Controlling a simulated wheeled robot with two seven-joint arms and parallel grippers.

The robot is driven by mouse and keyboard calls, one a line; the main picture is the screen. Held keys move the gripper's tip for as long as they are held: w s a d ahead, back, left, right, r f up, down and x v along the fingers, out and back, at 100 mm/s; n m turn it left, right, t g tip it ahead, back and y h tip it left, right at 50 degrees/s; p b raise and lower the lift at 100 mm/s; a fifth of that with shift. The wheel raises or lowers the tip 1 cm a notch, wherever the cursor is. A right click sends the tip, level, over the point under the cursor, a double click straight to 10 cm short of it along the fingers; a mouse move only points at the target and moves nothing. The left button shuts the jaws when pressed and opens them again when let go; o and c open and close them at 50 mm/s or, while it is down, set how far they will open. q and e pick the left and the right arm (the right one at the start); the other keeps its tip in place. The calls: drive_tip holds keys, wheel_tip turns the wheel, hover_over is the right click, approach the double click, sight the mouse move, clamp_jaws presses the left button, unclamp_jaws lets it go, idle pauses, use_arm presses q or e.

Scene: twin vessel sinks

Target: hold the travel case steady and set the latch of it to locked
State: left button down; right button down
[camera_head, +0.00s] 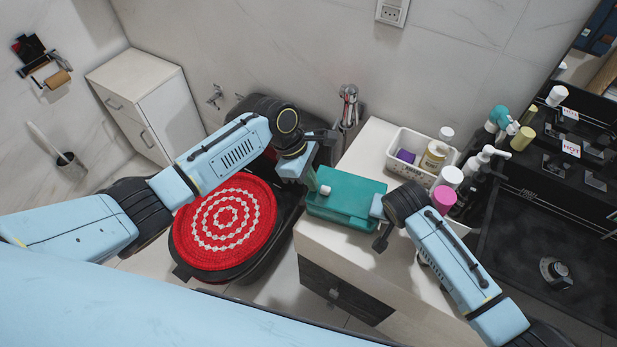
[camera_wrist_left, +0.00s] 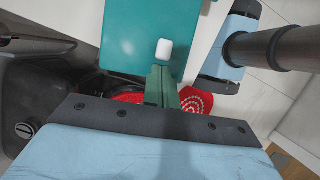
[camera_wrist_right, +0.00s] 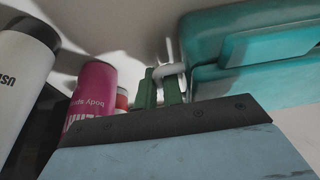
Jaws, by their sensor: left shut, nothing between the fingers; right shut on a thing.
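The teal travel case (camera_head: 347,194) lies on the white counter with its lid closed. Its small white latch (camera_wrist_left: 164,49) shows on the case face in the left wrist view. My left gripper (camera_head: 313,181) is at the case's left side, and its shut, empty green fingers (camera_wrist_left: 162,72) are just short of the latch. Whether they touch it I cannot tell. My right gripper (camera_head: 377,208) is at the case's right side. In the right wrist view its fingers (camera_wrist_right: 160,80) are shut on the case's white handle (camera_wrist_right: 168,52).
A white basket (camera_head: 407,163) with bottles stands behind the case. A pink can (camera_head: 443,198) stands close to my right arm. A red round mat (camera_head: 226,218) covers a dark toilet-like seat to the left. The counter's front edge is close to the case.

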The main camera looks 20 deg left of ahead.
sight(326, 189)
use_arm(q)
drive_tip(key=shift+d, duration=0.1)
drive_tip(key=d, duration=0.3)
drive_tip(key=shift+s+d, duration=0.2)
drive_tip(key=shift+d, duration=0.2)
use_arm(e)
drive_tip(key=shift+a, duration=0.1)
use_arm(q)
drive_tip(key=shift+a, duration=0.1)
drive_tip(key=shift+a, duration=0.35)
drive_tip(key=a, duration=0.3)
drive_tip(key=shift+w+a, duration=0.2)
drive_tip(key=v, duration=1)
